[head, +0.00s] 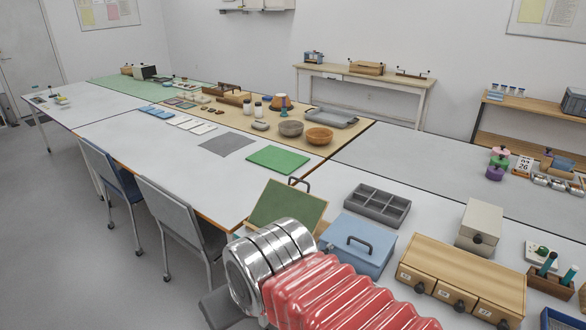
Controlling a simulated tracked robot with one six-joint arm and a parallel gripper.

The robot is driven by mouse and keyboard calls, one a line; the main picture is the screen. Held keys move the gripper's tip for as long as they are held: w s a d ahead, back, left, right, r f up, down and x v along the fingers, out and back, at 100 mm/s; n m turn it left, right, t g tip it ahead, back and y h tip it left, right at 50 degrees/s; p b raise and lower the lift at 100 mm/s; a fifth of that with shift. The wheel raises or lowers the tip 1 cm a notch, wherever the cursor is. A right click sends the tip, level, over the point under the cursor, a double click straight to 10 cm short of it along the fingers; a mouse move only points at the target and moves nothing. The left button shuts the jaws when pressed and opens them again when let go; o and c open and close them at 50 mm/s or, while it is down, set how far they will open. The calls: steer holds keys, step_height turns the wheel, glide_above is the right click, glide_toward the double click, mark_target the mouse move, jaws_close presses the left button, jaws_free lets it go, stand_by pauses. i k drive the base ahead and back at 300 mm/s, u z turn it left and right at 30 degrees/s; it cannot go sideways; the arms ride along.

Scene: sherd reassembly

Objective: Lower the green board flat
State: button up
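A green board (287,207) with a thin wooden edge stands tilted near the front edge of the near table, left of a blue box. Its lower right part is hidden behind my arm. A dark curved handle or rod (301,184) shows just behind its top edge; I cannot tell whether it touches the board. My arm's silver rings and red bellows fill the lower middle of the view. My gripper's fingers do not show.
The blue box with a handle (358,246), a grey compartment tray (377,205) and a wooden drawer unit (461,278) stand right of the board. A flat green mat (278,159) lies behind it. Chairs (181,222) stand left.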

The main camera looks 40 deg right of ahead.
mark_target(277, 200)
steer(key=z, duration=0.35)
steer(key=i, duration=1.55)
steer(key=z, duration=0.35)
